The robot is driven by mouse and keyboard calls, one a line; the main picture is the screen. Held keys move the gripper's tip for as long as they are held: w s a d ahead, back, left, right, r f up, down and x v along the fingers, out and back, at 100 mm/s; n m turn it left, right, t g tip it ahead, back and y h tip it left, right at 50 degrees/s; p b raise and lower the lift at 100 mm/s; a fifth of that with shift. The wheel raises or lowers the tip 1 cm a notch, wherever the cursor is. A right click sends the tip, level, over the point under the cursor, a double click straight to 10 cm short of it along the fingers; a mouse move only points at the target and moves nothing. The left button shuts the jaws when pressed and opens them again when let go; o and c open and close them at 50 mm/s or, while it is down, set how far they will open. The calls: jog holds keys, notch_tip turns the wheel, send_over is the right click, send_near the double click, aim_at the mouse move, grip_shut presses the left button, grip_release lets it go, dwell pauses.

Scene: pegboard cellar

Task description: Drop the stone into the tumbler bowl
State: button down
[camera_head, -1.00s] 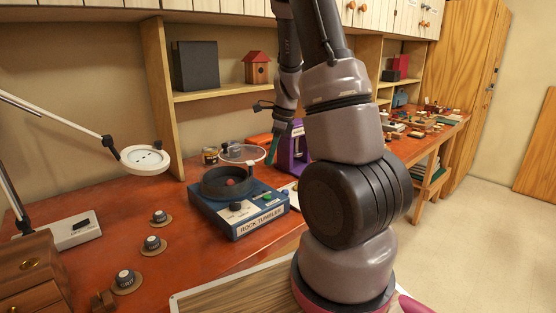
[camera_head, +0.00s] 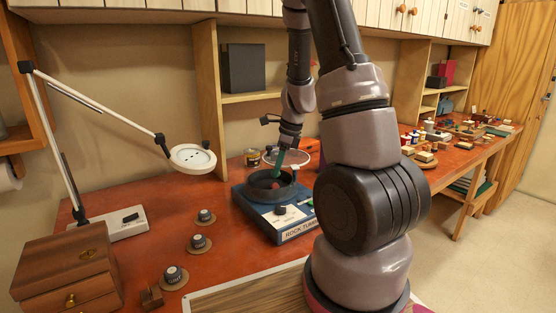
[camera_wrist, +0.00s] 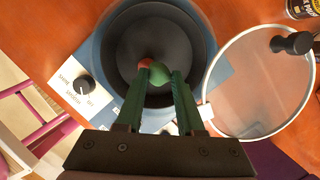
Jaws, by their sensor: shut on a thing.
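The rock tumbler (camera_head: 290,227) is a blue box with a white front panel, and its round dark bowl (camera_head: 258,190) is open on top. My gripper (camera_head: 277,172) points down over the bowl with its green fingers. In the wrist view my gripper (camera_wrist: 158,82) is shut on a green, rounded stone (camera_wrist: 160,73), which shows at the fingertips above the dark bowl (camera_wrist: 128,40). A reddish stone (camera_wrist: 145,64) shows just beside the green one, inside the bowl's outline. The green stone's exact height above the bowl floor is unclear.
The clear round lid (camera_wrist: 262,85) with a dark knob stands open beside the bowl. A wooden drawer box (camera_head: 65,270) is front left. Small cans (camera_head: 252,157) stand behind the tumbler.

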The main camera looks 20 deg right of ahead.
jog(key=shift+f, duration=0.35)
jog(key=shift+c, duration=2.2)
grip_release()
jog(key=shift+r, duration=0.1)
jog(key=v, duration=1)
jog(key=shift+r, duration=0.3)
jog(key=shift+d, duration=0.15)
